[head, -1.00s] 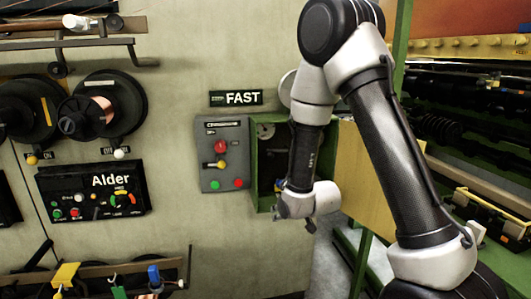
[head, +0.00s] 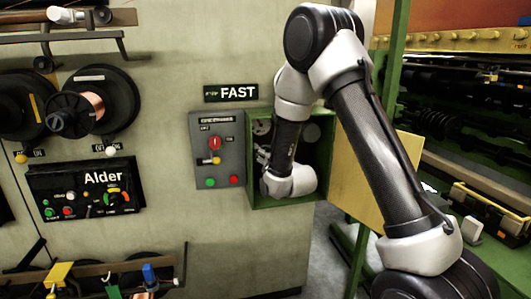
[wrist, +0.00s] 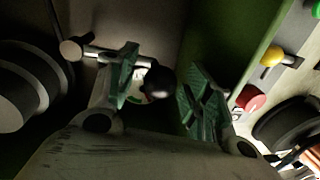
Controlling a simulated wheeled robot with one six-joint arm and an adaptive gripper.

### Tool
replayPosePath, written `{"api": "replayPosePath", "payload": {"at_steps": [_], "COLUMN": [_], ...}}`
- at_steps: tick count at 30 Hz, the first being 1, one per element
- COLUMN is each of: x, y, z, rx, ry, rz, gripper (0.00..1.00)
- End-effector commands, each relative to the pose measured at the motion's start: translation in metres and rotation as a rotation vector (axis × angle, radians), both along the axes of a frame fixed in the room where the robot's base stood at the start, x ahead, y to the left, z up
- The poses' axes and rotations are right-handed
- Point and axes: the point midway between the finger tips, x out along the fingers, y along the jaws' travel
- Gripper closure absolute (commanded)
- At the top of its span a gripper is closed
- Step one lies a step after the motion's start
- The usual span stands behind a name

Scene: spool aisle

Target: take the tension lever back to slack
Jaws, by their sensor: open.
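My gripper (head: 264,158) is inside the open green box (head: 284,202) beside the grey control panel in the head view, pointing left. In the wrist view my gripper (wrist: 163,85) is open, its two green-grey fingers apart. A dark round knob (wrist: 159,82) shows between them, and I cannot tell whether either finger touches it. It looks like the end of the tension lever. A metal rod with a round end (wrist: 70,50) runs behind the left finger. The lever is hidden by my arm in the head view, so its position cannot be read there.
The grey panel (head: 206,134) left of the box has a red knob (head: 215,143), a yellow-tipped switch and buttons. The box's yellow door (head: 358,180) stands open on the right. Wire spools (head: 100,103) and the Alder panel (head: 85,190) are further left. Dark round parts crowd the wrist view's left.

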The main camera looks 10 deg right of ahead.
Motion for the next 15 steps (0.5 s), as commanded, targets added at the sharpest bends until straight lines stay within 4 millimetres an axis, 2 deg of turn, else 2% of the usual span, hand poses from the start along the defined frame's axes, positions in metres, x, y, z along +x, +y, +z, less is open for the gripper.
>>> {"api": "replayPosePath", "payload": {"at_steps": [8,15], "x": [0.0029,0.0027], "y": [0.0005,0.0005], "z": [0.0004,0.0004], "rx": [0.0,0.0], "ry": [-0.001,0.0], "rz": [0.0,0.0], "gripper": [0.49,0.91]}}
